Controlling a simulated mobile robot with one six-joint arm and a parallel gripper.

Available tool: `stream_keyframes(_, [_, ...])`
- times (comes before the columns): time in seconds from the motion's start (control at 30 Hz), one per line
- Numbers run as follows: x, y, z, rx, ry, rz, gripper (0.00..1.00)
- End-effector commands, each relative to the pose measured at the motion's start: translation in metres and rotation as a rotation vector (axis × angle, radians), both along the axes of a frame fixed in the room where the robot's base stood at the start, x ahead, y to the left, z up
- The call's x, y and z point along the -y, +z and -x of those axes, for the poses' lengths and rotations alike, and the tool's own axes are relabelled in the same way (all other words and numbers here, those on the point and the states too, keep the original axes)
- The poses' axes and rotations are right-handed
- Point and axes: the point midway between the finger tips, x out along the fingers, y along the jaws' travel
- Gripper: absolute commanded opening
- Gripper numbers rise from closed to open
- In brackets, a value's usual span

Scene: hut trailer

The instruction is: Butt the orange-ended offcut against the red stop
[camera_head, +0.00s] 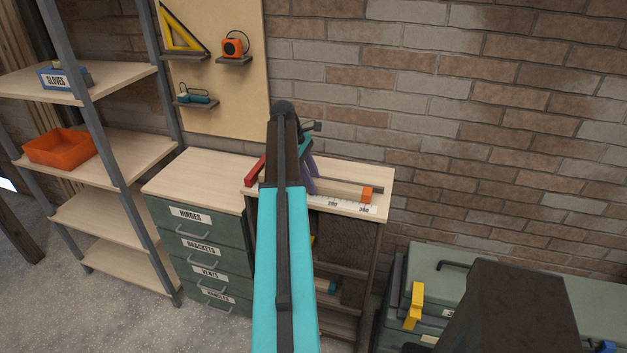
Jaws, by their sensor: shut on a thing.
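The offcut (340,190) is a pale wooden bar lying along the bench top, with an orange block end (367,194) at its right. Its left part is hidden behind my arm. The red stop (256,171) stands at the bench's left side, partly covered by my arm. My gripper (311,187), with purple fingers, reaches down at the offcut just right of my arm and is shut on it. Whether the offcut's left end touches the stop is hidden.
A white measuring scale (345,205) runs along the bench's front edge, and a dark fence lies behind the offcut. The brick wall is close behind. A green drawer cabinet (200,240) stands left of the bench (384,177); green cases (470,265) sit at right.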

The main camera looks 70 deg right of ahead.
Motion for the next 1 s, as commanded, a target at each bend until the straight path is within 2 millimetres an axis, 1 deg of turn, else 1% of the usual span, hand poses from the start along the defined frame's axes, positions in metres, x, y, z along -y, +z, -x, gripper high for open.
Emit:
stream_keyframes(0.43, [0.0003,0.0005,0.0004,0.000,-0.001,0.000,0.05])
stream_keyframes(1.0, [0.0002,0.0006,-0.0062,0.000,-0.002,0.001,0.05])
